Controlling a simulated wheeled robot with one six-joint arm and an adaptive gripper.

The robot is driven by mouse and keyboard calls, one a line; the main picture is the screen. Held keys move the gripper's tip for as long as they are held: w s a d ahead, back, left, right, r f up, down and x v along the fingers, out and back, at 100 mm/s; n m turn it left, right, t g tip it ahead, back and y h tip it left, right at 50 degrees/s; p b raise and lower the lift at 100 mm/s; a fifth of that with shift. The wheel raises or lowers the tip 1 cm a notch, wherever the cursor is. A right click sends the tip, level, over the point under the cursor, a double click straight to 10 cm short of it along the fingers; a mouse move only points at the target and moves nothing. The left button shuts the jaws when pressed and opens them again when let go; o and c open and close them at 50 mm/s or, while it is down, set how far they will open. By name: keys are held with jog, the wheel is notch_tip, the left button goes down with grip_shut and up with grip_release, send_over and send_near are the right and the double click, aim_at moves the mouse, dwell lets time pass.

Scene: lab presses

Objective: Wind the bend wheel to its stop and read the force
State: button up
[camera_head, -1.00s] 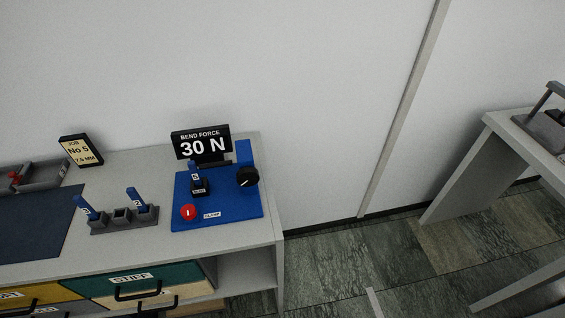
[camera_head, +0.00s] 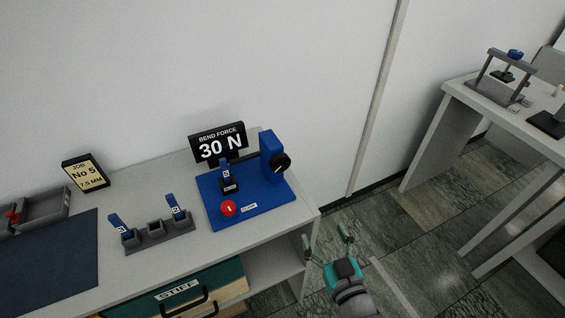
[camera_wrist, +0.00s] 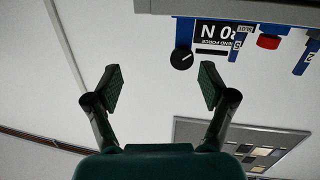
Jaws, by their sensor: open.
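The blue bend press (camera_head: 250,203) stands near the right end of the grey bench. Its black bend wheel (camera_head: 280,162), with a white mark, sits on the right side of a blue post. A blue strip marked 5 stands upright in its clamp (camera_head: 228,178). A red knob (camera_head: 228,208) is at its front left. The display (camera_head: 219,147) behind it reads BEND FORCE 30 N. My gripper (camera_head: 328,240) is open and empty, right of the bench's end and apart from the wheel. In the wrist view the wheel (camera_wrist: 181,60) shows beyond my open fingers (camera_wrist: 160,88).
A grey rack (camera_head: 156,235) with two blue strips stands left of the press. A job card (camera_head: 85,172) reads No 5, 7.5 MM. A drawer marked STIFF (camera_head: 190,292) is below. Another table (camera_head: 468,95) with a press stands at right. Floor between is clear.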

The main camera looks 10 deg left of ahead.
aim_at(281, 165)
jog(key=w+a+r+n+y, duration=0.1)
jog(key=w+a+r, duration=0.1)
jog(key=w+a, duration=0.2)
jog(key=w+a+r+n+y, duration=0.1)
jog(key=w+a+r, duration=0.1)
jog(key=w+a, duration=0.2)
jog(key=w+a+r+y, duration=0.1)
jog(key=w+a+r, duration=0.2)
jog(key=w, duration=0.4)
jog(key=shift+w+a+r+n+g, duration=0.1)
jog(key=shift+w+a+n+g, duration=0.1)
jog(key=shift+a, duration=0.2)
jog(key=shift+w+a+n+g, duration=0.1)
jog(key=shift+a+n+g, duration=0.1)
jog(key=shift+a, duration=0.2)
jog(key=c, duration=1.2)
jog(key=shift+o, duration=0.2)
